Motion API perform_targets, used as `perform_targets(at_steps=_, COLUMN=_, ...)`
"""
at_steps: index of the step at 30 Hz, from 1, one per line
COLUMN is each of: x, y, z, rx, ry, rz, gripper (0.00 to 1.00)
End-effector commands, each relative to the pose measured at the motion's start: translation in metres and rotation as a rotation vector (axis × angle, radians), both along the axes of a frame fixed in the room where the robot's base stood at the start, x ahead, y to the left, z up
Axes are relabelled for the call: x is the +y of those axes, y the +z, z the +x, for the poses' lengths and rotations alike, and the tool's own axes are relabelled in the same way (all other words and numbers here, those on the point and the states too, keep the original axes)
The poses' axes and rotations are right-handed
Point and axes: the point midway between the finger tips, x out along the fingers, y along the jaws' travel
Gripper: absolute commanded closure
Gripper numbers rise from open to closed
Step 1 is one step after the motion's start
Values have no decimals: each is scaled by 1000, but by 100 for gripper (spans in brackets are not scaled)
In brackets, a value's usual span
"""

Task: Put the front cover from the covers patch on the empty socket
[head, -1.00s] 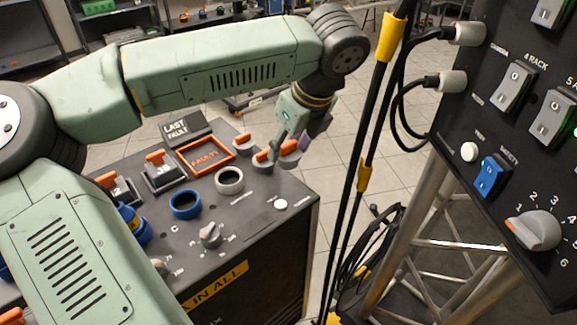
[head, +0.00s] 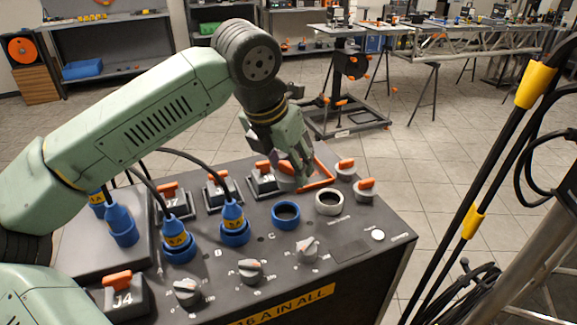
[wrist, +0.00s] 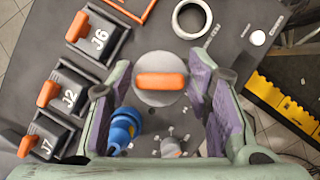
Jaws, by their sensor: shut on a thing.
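My gripper (head: 298,180) is over the grey console in the head view, shut on a front cover (wrist: 160,82). The cover is a grey disc with an orange bar grip, between the two purple finger pads in the wrist view. In the head view the fingers largely hide it. A blue ring socket (head: 286,214) stands open, with a dark middle, nearer the camera than the gripper. A pale ring socket (head: 329,202) is also open, to its right; it shows in the wrist view (wrist: 191,17). Two other covers (head: 345,169) (head: 365,190) sit at the console's right.
Blue plugs (head: 233,217) with cables stand at left on the console. Knobs (head: 307,250) line the front. Black cables with yellow sleeves (head: 474,222) hang at right.

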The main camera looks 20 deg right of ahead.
Motion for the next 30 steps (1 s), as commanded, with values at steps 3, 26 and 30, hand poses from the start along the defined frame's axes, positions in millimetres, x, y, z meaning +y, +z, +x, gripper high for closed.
perform_targets(at_steps=3, x=0, y=0, z=0, rx=1, ry=-40, rz=0, gripper=74)
perform_targets(at_steps=26, x=0, y=-63, z=0, rx=-1, ry=-45, rz=2, gripper=74)
perform_targets(at_steps=30, x=0, y=-64, z=0, rx=-1, ry=-45, rz=1, gripper=74)
